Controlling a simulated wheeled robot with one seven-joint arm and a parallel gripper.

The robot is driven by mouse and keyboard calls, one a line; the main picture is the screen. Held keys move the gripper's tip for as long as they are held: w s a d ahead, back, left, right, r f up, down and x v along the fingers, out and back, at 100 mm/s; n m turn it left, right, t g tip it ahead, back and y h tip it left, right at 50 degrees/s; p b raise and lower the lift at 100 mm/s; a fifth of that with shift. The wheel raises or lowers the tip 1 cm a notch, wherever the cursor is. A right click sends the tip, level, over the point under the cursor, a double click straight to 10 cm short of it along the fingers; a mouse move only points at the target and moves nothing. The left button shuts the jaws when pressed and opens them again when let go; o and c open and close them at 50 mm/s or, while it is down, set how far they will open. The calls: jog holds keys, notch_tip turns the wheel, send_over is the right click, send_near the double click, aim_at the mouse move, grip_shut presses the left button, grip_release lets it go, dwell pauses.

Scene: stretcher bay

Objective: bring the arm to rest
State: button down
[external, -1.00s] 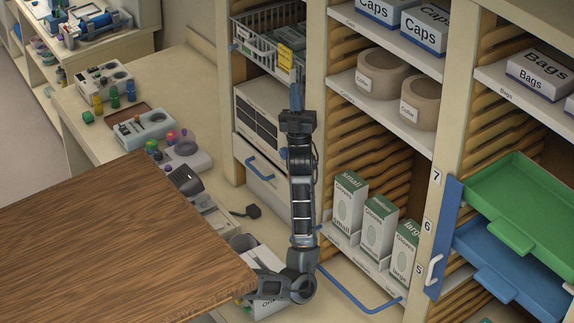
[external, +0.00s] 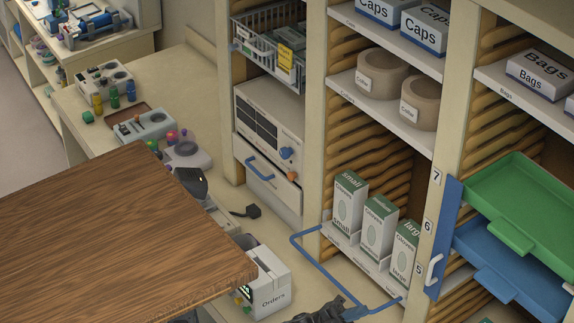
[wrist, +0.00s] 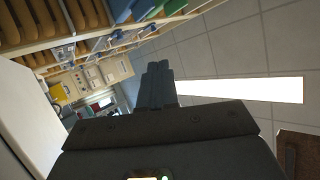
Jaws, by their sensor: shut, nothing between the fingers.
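My gripper shows in the wrist view (wrist: 158,84) with its dark blue-grey fingers together and nothing between them. In the external view only a dark part of my arm (external: 325,312) shows at the bottom edge, low in front of the shelves. The rest of the arm is out of that picture. The gripper end is close to the lower bend of a blue rail (external: 318,265) in the picture; I cannot tell whether they touch.
A wooden table top (external: 110,235) fills the lower left. A white Orders box (external: 266,285) stands beside its corner. Glove boxes (external: 378,228) sit on a low shelf. Green (external: 530,200) and blue (external: 515,265) trays jut out at right. A wire basket (external: 268,55) hangs above.

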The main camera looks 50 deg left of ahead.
jog(key=s+d+f+g, duration=0.1)
jog(key=s+d+f, duration=0.1)
jog(key=s+f, duration=0.35)
jog(key=s+d+f+n+g, duration=0.1)
jog(key=s+f+g, duration=0.1)
jog(key=s, duration=0.7)
jog(key=s+d+f+g, duration=0.1)
jog(key=s+d+f, duration=0.15)
jog(key=s, duration=0.45)
jog(key=s+a+f+n+t+y+b, duration=0.25)
jog(key=a+f+n+y+b, duration=0.95)
jog(key=a+f, duration=1.45)
jog(key=a+r+n+t+y+p, duration=0.2)
jog(key=a+r+n+y+p, duration=0.2)
jog(key=a+r+n+y, duration=0.4)
jog(key=a+n+y, duration=0.2)
jog(key=n, duration=0.4)
jog(key=shift+s+n+t+y, duration=0.25)
jog(key=shift+n+t+y, duration=0.05)
jog(key=shift+t, duration=0.05)
